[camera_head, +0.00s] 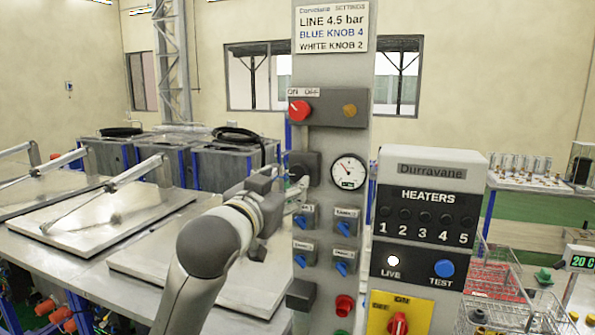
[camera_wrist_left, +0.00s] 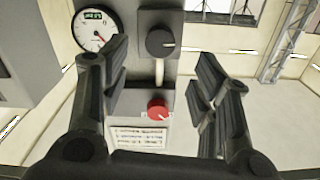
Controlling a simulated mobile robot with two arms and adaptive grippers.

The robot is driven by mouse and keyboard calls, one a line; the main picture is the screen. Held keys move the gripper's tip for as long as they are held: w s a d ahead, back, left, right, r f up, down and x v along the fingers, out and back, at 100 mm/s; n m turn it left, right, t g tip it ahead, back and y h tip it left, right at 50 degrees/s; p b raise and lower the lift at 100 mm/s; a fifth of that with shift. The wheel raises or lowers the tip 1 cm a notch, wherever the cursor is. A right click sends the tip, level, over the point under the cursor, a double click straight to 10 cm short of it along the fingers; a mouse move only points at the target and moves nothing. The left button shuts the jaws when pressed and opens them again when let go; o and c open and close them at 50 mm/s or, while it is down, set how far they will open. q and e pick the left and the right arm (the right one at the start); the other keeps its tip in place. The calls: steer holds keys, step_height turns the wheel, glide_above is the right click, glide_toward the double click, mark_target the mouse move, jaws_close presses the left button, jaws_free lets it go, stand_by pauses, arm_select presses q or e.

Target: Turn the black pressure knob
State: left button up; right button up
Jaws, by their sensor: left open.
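The black pressure knob (camera_wrist_left: 160,43) sits on a dark box on the grey panel post (camera_head: 340,110). A white line on its face points right in the left wrist view. In the head view my left gripper (camera_head: 292,190) is in front of the box (camera_head: 312,162) and hides most of the knob. The gripper is open; in the left wrist view (camera_wrist_left: 160,58) its fingers stand either side of the knob, apart from it. A round pressure gauge (camera_head: 349,172) is beside the knob, and also shows in the left wrist view (camera_wrist_left: 98,30). My right gripper is not in view.
A red switch knob (camera_head: 300,110) is above the box. Several blue valve knobs (camera_head: 302,222) are below. A sign (camera_head: 333,27) reads LINE 4.5 bar, BLUE KNOB 4, WHITE KNOB 2. A heater panel (camera_head: 428,215) stands right, a bench with metal lids (camera_head: 105,213) left.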

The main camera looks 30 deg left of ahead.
mark_target(297, 175)
arm_select(q)
steer(key=p+x, duration=0.2)
steer(key=x, duration=0.5)
steer(key=shift+w+a+p, duration=0.1)
steer(key=shift+w+p, duration=0.15)
steer(key=shift+p, duration=0.15)
steer(key=shift+w+a, duration=0.1)
steer(key=shift+w, duration=0.4)
steer(key=shift+w+f, duration=0.1)
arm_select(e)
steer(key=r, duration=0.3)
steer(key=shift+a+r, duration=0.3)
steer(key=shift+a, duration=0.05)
arm_select(q)
steer(key=shift+c, duration=0.5)
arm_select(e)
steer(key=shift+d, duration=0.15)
arm_select(q)
steer(key=c, duration=0.9)
steer(key=shift+c, duration=0.2)
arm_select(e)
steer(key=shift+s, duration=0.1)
arm_select(q)
steer(key=shift+m, duration=0.4)
